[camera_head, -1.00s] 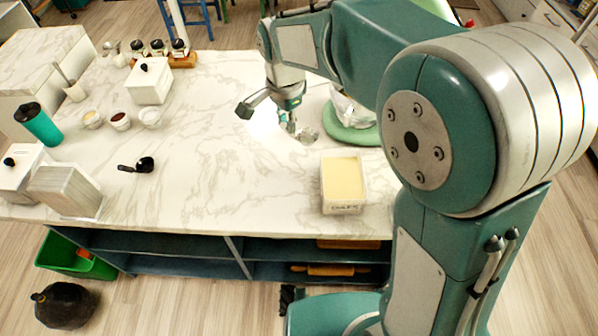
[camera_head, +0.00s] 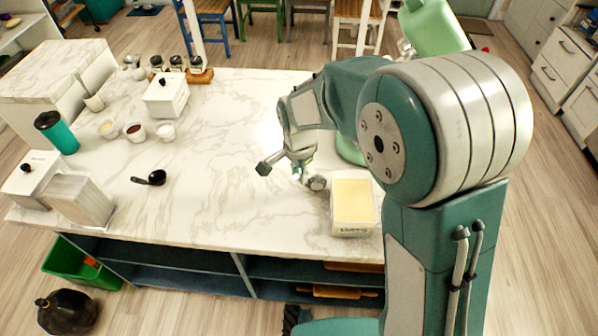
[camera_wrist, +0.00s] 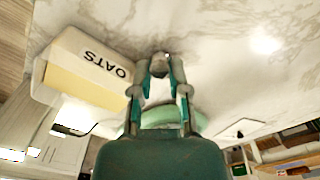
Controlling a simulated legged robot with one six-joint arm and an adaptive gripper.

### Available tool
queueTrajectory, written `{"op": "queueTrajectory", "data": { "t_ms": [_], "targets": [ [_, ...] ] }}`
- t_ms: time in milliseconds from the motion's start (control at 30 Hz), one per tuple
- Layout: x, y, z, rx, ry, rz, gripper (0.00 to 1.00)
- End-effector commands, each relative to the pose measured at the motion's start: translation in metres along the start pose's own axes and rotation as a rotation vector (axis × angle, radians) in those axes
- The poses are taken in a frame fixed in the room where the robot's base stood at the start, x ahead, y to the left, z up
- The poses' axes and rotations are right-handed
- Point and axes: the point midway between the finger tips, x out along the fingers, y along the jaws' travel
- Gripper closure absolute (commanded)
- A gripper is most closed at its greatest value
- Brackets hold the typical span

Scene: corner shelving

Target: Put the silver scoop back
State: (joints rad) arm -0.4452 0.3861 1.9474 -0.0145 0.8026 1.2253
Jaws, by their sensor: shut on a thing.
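My gripper (camera_head: 303,176) is shut on the silver scoop (camera_head: 317,183), whose round metal bowl shows just beyond the fingertips. In the wrist view the scoop (camera_wrist: 160,63) sits between the two fingers of my gripper (camera_wrist: 160,76). The gripper is just left of the white oats container (camera_head: 352,231), which is open on top with pale yellow contents. The container's OATS label shows at the left in the wrist view (camera_wrist: 105,65). Whether the scoop touches the counter is unclear.
The marble counter (camera_head: 230,180) is mostly clear left of my gripper. A black scoop (camera_head: 150,178) lies there. Small bowls (camera_head: 135,132), a white lidded box (camera_head: 165,97) and a teal tumbler (camera_head: 57,133) stand farther left. A green object is partly hidden behind my arm.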

Motion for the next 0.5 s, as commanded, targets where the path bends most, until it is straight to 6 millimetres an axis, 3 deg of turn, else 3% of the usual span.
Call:
{"op": "queueTrajectory", "data": {
  "t_ms": [133, 167, 200, 500],
  "targets": [
    [0.0017, 0.0, -0.0001, 0.0, 0.0, 0.0, 1.0],
    [0.0014, 0.0, -0.0001, 0.0, 0.0, 0.0, 0.65],
    [0.0013, 0.0, -0.0001, 0.0, 0.0, 0.0, 0.47],
    [0.0012, -0.0001, -0.0001, 0.0, 0.0, 0.0, 0.44]
  ]
}}
